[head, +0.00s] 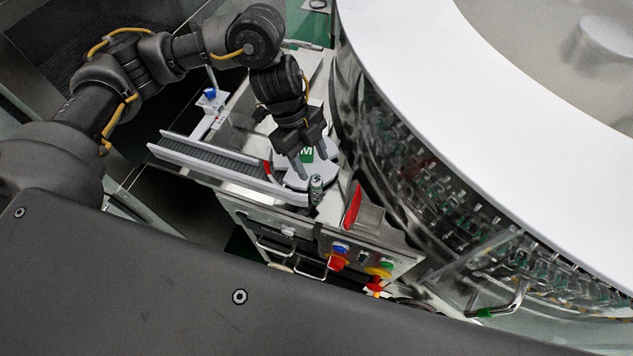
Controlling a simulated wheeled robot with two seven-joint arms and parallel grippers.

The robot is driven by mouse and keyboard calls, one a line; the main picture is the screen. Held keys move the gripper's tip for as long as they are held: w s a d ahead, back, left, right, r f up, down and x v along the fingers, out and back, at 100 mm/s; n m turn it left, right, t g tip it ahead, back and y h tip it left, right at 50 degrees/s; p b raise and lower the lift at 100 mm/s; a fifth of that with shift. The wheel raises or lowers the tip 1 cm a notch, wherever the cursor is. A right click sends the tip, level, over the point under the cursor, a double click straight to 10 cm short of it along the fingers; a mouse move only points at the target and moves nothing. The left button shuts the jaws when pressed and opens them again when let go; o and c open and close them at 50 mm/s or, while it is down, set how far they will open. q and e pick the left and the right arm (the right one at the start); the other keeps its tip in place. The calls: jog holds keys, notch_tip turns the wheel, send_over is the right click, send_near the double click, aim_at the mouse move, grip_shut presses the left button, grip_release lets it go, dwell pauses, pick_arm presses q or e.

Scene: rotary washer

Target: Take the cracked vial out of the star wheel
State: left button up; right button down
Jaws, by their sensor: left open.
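The pale star wheel (294,183) lies at the end of the conveyor, beside the big rotary washer, with a green marked label on top. A small glassy, dark-greenish vial (316,191) stands at its near edge; I cannot make out a crack at this size. My left gripper (312,168) comes down from above over the wheel, open, with its two fingers apart. Its fingertips are just behind the vial in the picture, and I see nothing between them. The fingers and wrist hide part of the wheel. My right gripper is not in view.
A dark-belted conveyor (213,157) with pale rails runs to the wheel from the left. The large round washer (400,150) fills the right side. A red-faced wedge (353,207) stands right of the vial. Coloured knobs (338,262) sit on the front panel below.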

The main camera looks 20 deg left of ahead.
aim_at(316, 177)
pick_arm(q)
jog(key=shift+s+f, duration=0.1)
jog(key=shift+s, duration=0.05)
jog(key=p+x, duration=0.2)
jog(key=x, duration=0.2)
jog(key=shift+s+f, duration=0.2)
jog(key=shift+s, duration=0.05)
jog(key=shift+f, duration=0.25)
jog(key=c, duration=1.1)
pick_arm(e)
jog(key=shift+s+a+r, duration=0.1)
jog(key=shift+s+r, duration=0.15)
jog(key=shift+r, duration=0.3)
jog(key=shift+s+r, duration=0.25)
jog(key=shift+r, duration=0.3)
